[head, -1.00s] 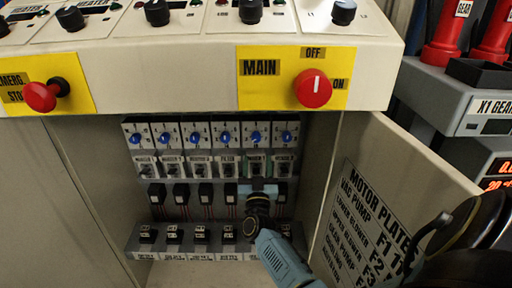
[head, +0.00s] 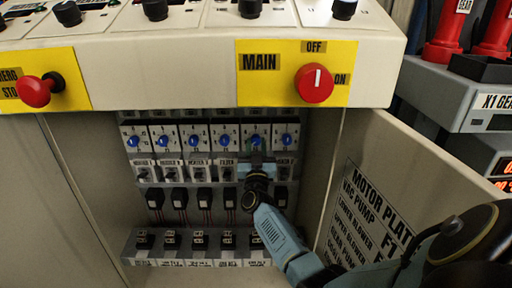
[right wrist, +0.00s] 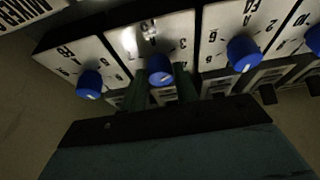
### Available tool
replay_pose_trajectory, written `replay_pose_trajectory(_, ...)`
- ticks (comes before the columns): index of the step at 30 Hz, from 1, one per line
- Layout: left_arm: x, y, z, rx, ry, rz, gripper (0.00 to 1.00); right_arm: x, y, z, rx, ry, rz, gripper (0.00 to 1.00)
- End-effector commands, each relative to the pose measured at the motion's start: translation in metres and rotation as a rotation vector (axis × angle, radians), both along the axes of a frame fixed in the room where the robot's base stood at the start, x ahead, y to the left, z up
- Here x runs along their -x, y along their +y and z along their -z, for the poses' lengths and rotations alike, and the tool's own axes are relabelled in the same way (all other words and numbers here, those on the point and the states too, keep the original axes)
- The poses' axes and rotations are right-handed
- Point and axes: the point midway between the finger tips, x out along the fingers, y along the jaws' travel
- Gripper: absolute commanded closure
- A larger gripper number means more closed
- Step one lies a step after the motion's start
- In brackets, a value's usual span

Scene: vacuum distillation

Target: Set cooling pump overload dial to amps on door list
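A row of several overload dials with blue knobs runs across the open cabinet. My right gripper (head: 257,154) is in front of the fifth dial from the left (head: 255,140). In the right wrist view its two dark green fingers (right wrist: 162,86) are apart, one on each side of that blue knob (right wrist: 160,70). I cannot tell whether they touch it. Neighbouring knobs show at left (right wrist: 88,85) and right (right wrist: 245,53). The cooling pump label cannot be read. The door list (head: 365,215), headed MOTOR PLATE, is partly hidden by my right arm. My left gripper is not in view.
The open cabinet door (head: 415,160) stands at the right, close to my arm. Above the opening are a red MAIN switch (head: 315,83) and a red emergency stop (head: 35,92). Breakers (head: 170,169) and black blocks (head: 180,198) line the rows below the dials.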

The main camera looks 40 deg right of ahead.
Motion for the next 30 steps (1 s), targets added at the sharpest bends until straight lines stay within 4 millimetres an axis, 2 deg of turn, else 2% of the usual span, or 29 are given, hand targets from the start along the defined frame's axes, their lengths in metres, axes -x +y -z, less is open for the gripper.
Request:
replay_pose_trajectory(1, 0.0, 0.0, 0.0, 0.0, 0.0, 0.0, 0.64, 0.0, 0.0, 0.0, 0.0, 0.0, 0.0, 0.77)
replay_pose_trajectory(5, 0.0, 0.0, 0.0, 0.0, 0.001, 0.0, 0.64, 0.0, 0.0, 0.0, 0.0, 0.0, 0.0, 0.94)
replay_pose_trajectory(17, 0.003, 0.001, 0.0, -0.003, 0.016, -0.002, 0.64, 0.0, 0.001, 0.001, -0.065, -0.052, 0.0, 0.94)
replay_pose_trajectory(23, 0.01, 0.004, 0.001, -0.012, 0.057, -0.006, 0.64, -0.002, 0.003, 0.0, -0.177, -0.146, 0.0, 0.94)
replay_pose_trajectory(27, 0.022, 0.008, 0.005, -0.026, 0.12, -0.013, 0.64, -0.002, 0.004, 0.0, -0.277, -0.23, 0.001, 0.94)
replay_pose_trajectory(30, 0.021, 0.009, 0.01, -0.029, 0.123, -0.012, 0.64, -0.003, 0.004, -0.001, -0.35, -0.291, 0.001, 0.94)
